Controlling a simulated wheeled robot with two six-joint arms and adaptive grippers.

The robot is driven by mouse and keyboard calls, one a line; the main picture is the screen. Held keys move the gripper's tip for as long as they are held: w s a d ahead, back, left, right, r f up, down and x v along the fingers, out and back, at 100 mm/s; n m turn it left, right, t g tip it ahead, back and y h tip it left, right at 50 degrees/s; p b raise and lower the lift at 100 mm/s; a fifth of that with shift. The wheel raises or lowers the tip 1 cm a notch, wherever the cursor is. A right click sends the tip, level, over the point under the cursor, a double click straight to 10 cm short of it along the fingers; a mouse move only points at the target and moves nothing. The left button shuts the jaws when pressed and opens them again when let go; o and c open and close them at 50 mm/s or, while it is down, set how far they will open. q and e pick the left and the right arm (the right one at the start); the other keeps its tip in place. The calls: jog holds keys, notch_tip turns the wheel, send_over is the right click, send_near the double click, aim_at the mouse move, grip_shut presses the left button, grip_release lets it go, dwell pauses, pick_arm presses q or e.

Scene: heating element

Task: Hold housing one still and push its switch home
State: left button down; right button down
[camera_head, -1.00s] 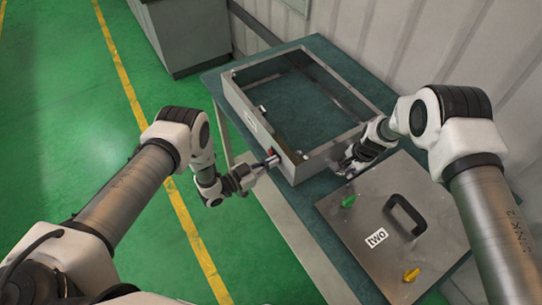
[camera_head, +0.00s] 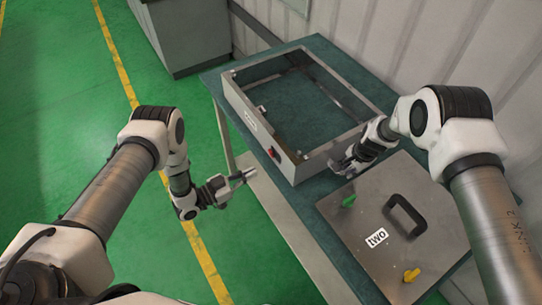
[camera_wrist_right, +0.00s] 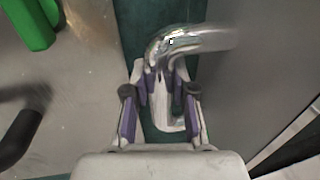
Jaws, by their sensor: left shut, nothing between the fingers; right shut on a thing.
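Housing one (camera_head: 241,110) is an open grey metal frame on the green-topped table, with a label on its left side wall. Its red switch (camera_head: 274,153) sits in that wall near the front corner, with a small red part showing. My left gripper (camera_head: 247,174) is shut and empty, off to the left of the switch and apart from it, beyond the table's edge. My right gripper (camera_head: 338,167) is at the housing's front wall. In the right wrist view its fingers are shut on a shiny bent metal handle (camera_wrist_right: 190,40) on the housing.
A metal panel labelled two (camera_head: 345,235) lies at the front right of the table, with a black handle (camera_head: 407,214), a green knob (camera_head: 348,201) and a yellow knob (camera_head: 411,275). A grey cabinet (camera_head: 190,40) stands behind on the green floor.

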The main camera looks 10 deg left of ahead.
jog(key=c, duration=0.9)
grip_release()
jog(key=shift+o, duration=0.2)
jog(key=shift+r, duration=0.15)
